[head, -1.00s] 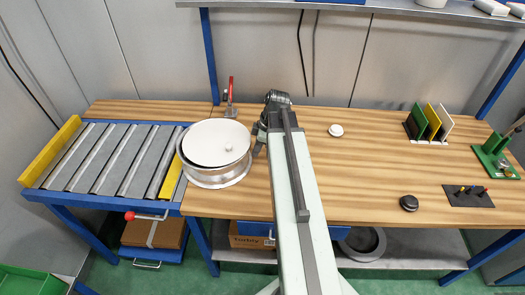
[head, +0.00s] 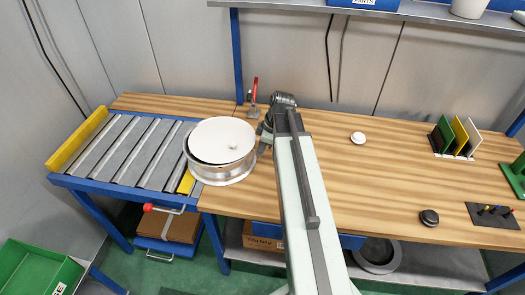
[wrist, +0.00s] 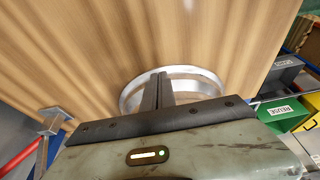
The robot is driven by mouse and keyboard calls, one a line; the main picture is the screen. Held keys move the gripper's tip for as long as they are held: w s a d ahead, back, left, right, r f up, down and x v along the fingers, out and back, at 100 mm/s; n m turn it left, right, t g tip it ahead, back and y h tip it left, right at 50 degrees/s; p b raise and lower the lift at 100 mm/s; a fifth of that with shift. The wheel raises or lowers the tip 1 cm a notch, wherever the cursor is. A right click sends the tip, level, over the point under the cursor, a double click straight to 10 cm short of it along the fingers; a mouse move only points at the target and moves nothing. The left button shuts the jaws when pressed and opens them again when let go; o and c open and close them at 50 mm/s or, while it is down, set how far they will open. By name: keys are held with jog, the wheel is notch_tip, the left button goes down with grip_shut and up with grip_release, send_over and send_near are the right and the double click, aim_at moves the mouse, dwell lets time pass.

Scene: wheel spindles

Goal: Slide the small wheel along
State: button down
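The wheel (head: 222,172) has a silver rim with a white disc on top, which carries a small knob. It lies flat at the left end of the wooden bench, against the roller conveyor, and covers part of the yellow strip there. My gripper (head: 262,143) is low at the wheel's right side, touching it or very close; the arm partly hides it. In the wrist view, the fingers of my gripper (wrist: 157,88) are together with nothing visible between them. A silver rim (wrist: 205,78) shows behind them, its near part hidden by the gripper.
The roller conveyor (head: 135,153) is empty left of the wheel, with a yellow end stop (head: 80,140). A red-handled clamp (head: 254,92) stands behind the wheel. A white knob (head: 358,137) and a black knob (head: 429,217) lie on the bench (head: 400,170) to the right.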

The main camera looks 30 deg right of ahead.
jog(key=shift+w+a, duration=0.1)
jog(key=shift+w+a, duration=1.25)
jog(key=shift+a, duration=0.25)
jog(key=shift+w+a, duration=1.3)
jog(key=shift+a, duration=0.15)
jog(key=shift+w+a, duration=1.25)
jog(key=shift+a, duration=0.25)
jog(key=shift+s+d, duration=0.1)
jog(key=shift+s+d, duration=1.1)
jog(key=shift+d, duration=0.15)
notch_tip(320, 180, up, 12)
jog(key=p, duration=1.2)
jog(key=shift+r, duration=0.2)
jog(key=shift+f, duration=0.25)
